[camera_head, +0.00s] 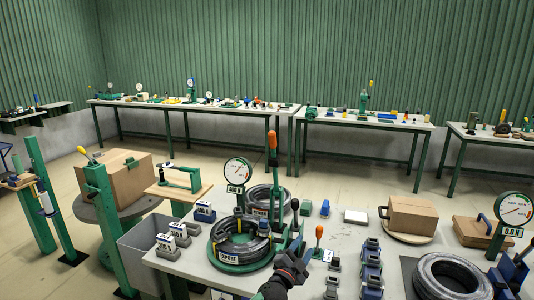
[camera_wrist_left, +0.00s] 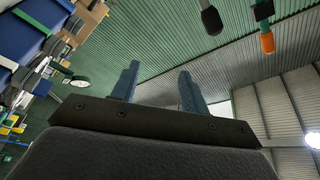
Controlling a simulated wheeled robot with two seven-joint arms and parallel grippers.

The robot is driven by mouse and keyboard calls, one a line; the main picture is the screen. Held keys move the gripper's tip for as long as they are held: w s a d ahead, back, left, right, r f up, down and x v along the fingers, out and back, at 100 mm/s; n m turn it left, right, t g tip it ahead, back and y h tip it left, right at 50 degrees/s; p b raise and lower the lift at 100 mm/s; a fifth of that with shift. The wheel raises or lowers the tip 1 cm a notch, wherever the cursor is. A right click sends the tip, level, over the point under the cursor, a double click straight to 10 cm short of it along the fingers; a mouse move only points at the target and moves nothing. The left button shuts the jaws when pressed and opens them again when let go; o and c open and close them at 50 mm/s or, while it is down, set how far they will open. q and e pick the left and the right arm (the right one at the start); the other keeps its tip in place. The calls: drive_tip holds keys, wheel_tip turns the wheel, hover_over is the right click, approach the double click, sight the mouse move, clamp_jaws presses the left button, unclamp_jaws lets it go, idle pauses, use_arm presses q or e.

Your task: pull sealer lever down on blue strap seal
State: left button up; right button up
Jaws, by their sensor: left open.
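A black hose coil (camera_head: 240,240) lies on a green base labelled EXPORT on the front table. A sealer lever with an orange grip (camera_head: 272,148) stands upright on a green post at the coil's right side. A small blue piece, possibly the blue strap seal (camera_head: 264,227), sits on the coil's right part; its details are too small to tell. My left gripper (camera_head: 297,259) is right of the coil, below the lever's grip and apart from it. In the left wrist view its two fingers (camera_wrist_left: 158,85) are apart and empty. An orange grip (camera_wrist_left: 267,42) shows there at upper right. My right gripper is out of view.
A dial gauge (camera_head: 238,172) and another coil (camera_head: 268,198) stand behind. Several blue and grey blocks (camera_head: 371,270) and a coil (camera_head: 450,277) lie to the right.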

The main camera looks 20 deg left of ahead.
use_arm(q)
drive_tip(key=w+d+r+m+g+h, duration=0.5)
drive_tip(key=r+m+g, duration=0.1)
drive_tip(key=r+m, duration=0.45)
drive_tip(key=w+d+r+m+g+h, duration=0.4)
drive_tip(key=r+m+g, duration=0.2)
drive_tip(key=r+m, duration=0.45)
drive_tip(key=m+y, duration=0.2)
drive_tip(key=y, duration=1.3)
approach(271, 132)
drive_tip(key=p+x, duration=0.1)
drive_tip(key=x, duration=0.3)
drive_tip(key=shift+w+f, duration=0.25)
drive_tip(key=shift+x, duration=0.8)
drive_tip(key=shift+w+d+f, duration=0.15)
drive_tip(key=shift+w+f, duration=0.15)
drive_tip(key=shift+f, duration=0.15)
drive_tip(key=shift+w+f+p, duration=0.3)
drive_tip(key=shift+f+p, duration=0.05)
drive_tip(key=shift+p, duration=0.05)
drive_tip(key=shift+f, duration=0.15)
drive_tip(key=shift+w+f+b, duration=0.2)
drive_tip(key=shift+b, duration=0.3)
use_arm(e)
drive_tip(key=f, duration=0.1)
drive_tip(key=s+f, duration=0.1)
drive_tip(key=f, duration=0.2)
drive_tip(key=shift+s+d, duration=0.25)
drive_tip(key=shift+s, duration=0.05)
